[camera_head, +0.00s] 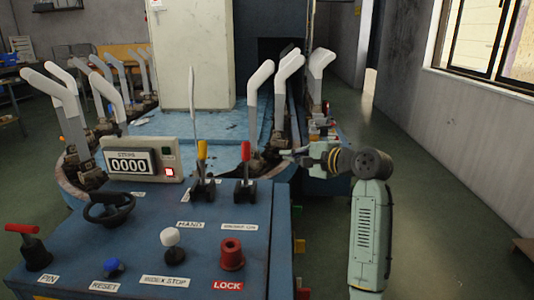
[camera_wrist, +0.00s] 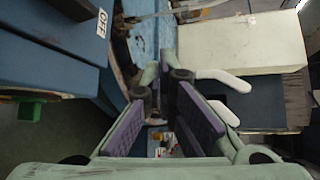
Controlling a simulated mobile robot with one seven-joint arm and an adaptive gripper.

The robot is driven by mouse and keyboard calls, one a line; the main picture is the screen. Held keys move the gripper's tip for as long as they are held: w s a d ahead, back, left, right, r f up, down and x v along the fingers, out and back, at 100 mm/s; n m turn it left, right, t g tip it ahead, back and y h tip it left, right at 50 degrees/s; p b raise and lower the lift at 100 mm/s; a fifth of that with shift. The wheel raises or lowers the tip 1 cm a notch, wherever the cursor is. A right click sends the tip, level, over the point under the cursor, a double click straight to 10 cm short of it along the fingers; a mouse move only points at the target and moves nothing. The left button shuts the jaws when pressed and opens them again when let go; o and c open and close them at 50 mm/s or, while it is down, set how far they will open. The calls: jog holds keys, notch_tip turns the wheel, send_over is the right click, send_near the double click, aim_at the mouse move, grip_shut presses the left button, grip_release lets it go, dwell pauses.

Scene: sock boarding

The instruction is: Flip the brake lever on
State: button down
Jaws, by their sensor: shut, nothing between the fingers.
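The brake lever (camera_head: 245,165), with a red grip and a dark base, stands roughly upright on the blue control panel (camera_head: 150,240). A white label (camera_head: 240,225) in front of it seems to read "BRAKE ON". My gripper (camera_head: 288,154) is to the right of the lever, at about the height of its grip, and looks apart from it. In the wrist view my gripper (camera_wrist: 168,85) shows its purple-padded fingers, shut and empty. I cannot make out the brake lever in the wrist view. A white "OFF" label (camera_wrist: 101,24) shows there on a blue surface.
A yellow-gripped lever (camera_head: 203,165) stands left of the brake lever. White sock forms (camera_head: 262,80) stand behind. Open floor (camera_head: 440,220) lies right.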

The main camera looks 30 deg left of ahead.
aim_at(246, 167)
jog(key=shift+a, duration=0.1)
jog(key=p+x, duration=0.2)
jog(key=x, duration=0.8)
jog(key=shift+s+r+p, duration=0.2)
jog(key=shift+s+r, duration=0.1)
jog(key=shift+s, duration=0.65)
jog(key=shift+s+r+p, duration=0.2)
jog(key=shift+s+r, duration=0.1)
jog(key=shift+s, duration=0.7)
jog(key=shift+s, duration=0.1)
